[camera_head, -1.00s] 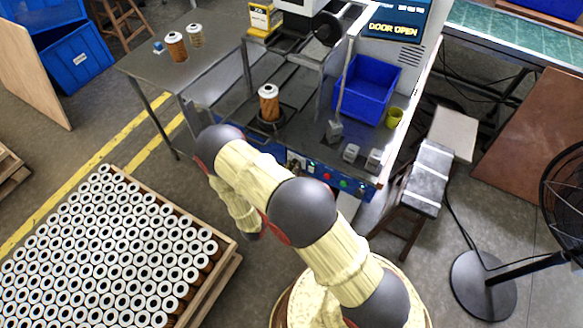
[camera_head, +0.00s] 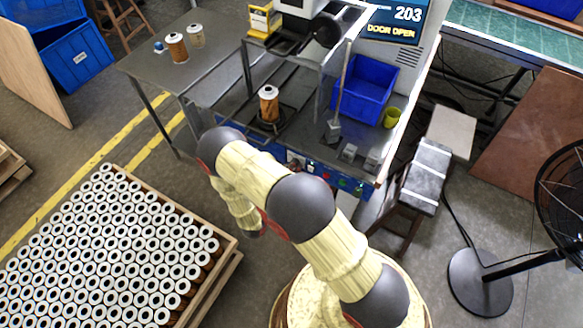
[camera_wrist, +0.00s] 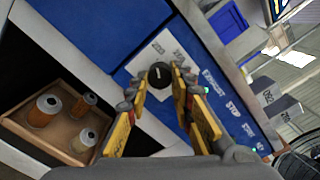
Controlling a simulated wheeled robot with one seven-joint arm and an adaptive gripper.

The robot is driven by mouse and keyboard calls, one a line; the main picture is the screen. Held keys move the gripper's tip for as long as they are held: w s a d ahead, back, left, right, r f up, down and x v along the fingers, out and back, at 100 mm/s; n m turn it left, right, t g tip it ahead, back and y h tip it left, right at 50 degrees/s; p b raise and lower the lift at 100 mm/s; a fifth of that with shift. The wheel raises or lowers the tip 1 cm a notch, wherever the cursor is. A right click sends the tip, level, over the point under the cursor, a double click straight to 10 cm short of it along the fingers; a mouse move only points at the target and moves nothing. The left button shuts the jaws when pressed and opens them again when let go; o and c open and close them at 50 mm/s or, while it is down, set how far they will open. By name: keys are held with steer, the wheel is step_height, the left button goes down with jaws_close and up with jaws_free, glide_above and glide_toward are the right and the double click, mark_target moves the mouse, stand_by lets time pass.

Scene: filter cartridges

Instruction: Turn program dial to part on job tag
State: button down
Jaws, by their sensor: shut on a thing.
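The program dial (camera_wrist: 160,75) is a round black knob with a pale pointer mark on a white plate, seen in the wrist view. Small number labels are printed around it, too blurred to read surely. My gripper (camera_wrist: 159,80) has its yellow-and-grey fingers on either side of the dial, closed on it. In the head view my arm hides the gripper. The machine's screen (camera_head: 397,20) reads "203" and "DOOR OPEN". The yellow job tag stand (camera_head: 264,20) is at the top; its part number is not readable.
An orange filter (camera_head: 269,104) stands on the machine's fixture. A blue bin (camera_head: 363,88) and grey blocks are on the machine table. Two filters stand on the left table (camera_head: 150,75). A crate (camera_head: 222,262) of many filters is on the floor. A fan (camera_head: 480,280) stands at right.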

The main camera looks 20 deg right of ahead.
stand_by(0.5)
steer(key=c, duration=1.5)
jaws_free()
steer(key=shift+c, duration=0.2)
steer(key=v, duration=1.2)
